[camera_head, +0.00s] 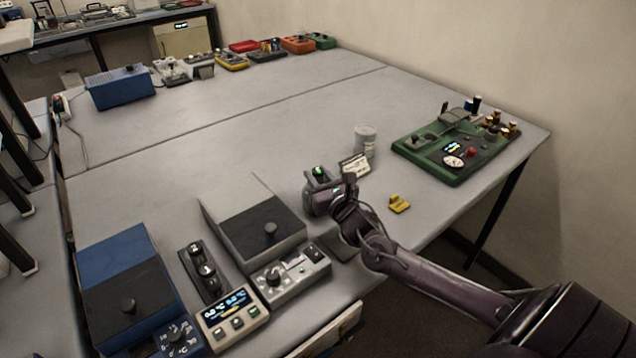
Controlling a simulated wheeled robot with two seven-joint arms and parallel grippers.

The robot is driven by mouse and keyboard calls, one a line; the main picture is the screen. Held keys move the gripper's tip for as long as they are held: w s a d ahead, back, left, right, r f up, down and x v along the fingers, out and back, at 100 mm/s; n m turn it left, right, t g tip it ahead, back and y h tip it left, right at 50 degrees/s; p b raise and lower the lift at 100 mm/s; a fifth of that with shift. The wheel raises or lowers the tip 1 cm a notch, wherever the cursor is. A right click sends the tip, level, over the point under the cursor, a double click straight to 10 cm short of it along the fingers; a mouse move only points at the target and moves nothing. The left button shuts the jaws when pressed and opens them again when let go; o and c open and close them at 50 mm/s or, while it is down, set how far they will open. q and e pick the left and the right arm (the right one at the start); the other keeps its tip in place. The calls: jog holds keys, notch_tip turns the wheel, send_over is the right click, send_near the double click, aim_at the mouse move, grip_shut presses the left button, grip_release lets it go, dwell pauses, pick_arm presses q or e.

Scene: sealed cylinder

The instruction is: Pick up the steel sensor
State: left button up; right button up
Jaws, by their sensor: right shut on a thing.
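My right gripper (332,186) is low over the middle of the table, its arm coming in from the lower right. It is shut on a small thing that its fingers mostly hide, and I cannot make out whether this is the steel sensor. A dark part with a green top (319,172) shows at the left side of the gripper; I cannot tell whether it is held. I cannot pick out the steel sensor clearly elsewhere. My left gripper is not in view.
A grey jar (365,141) and a white label card (355,164) stand just beyond the gripper. A yellow piece (399,204) lies to its right. A green instrument board (455,150) is further right. Grey (254,222) and blue (127,283) boxes stand at left.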

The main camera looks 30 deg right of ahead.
grip_shut()
jog(key=shift+r, duration=0.1)
